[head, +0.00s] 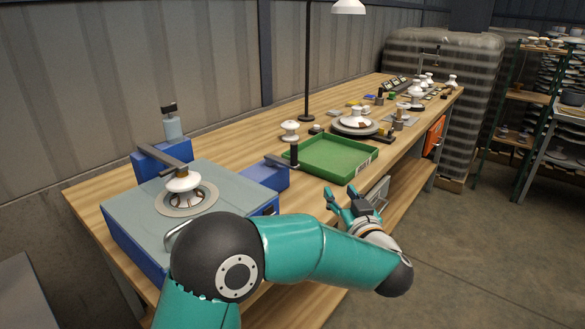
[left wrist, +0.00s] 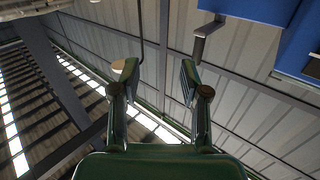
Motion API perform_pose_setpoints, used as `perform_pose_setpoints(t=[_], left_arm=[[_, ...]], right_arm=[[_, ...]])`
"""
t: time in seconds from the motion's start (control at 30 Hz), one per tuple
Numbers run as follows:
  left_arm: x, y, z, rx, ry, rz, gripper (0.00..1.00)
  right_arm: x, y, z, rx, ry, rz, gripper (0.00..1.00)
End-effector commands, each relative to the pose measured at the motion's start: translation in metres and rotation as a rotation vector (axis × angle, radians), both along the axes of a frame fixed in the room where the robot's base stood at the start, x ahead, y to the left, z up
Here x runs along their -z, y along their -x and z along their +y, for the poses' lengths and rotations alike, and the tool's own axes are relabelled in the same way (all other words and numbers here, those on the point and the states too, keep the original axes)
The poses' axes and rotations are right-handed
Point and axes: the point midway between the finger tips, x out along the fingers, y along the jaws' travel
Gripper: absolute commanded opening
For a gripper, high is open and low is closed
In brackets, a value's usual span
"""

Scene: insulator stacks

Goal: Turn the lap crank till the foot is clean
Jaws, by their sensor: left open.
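The lap machine (head: 125,210) has a blue body and a grey top at the left end of the bench. A white insulator (head: 182,182) stands in the round ring on its top, under a dark bar; its foot is hidden. A crank with an upright black handle (head: 294,155) sticks out from the blue box (head: 265,176) on the machine's right. My left gripper (head: 340,191) is open and empty, apart from the crank, to its right and nearer the bench's front edge. In the left wrist view its two fingers (left wrist: 158,78) are spread with nothing between them. My right gripper does not show.
A green tray (head: 318,172) lies just beyond the crank. A white insulator (head: 290,130) and a lamp pole (head: 307,70) stand behind it. A round turntable (head: 355,132) and several small parts fill the bench further right. The floor at right is clear.

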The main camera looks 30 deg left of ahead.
Motion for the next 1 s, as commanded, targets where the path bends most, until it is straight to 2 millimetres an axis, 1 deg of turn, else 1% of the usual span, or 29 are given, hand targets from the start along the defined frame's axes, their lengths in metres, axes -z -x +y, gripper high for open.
perform_pose_setpoints(t=[0.03, 0.1, 0.2, 0.27, 0.37, 0.47, 0.83, 1.0], left_arm=[[-0.016, 0.012, 0.004, -0.075, 0.002, -0.027, 0.45], [-0.034, 0.026, 0.010, -0.154, 0.005, -0.033, 0.45], [-0.045, 0.036, 0.016, -0.212, 0.011, -0.029, 0.45], [-0.047, 0.036, 0.020, -0.224, 0.012, -0.027, 0.45], [-0.047, 0.030, 0.030, -0.226, 0.011, -0.025, 0.45], [-0.047, 0.021, 0.045, -0.225, 0.010, -0.025, 0.45], [-0.047, -0.020, 0.113, -0.225, 0.010, -0.025, 0.45], [-0.046, -0.036, 0.138, -0.223, 0.010, -0.025, 0.45]], right_arm=[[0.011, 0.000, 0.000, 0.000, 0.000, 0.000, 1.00], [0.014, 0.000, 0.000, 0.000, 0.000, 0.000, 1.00], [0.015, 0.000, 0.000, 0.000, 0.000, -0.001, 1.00], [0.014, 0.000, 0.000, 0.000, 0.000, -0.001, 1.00], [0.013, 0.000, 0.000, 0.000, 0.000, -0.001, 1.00], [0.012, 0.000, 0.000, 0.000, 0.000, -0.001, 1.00], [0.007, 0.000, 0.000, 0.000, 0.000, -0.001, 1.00], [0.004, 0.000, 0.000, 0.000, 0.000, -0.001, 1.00]])
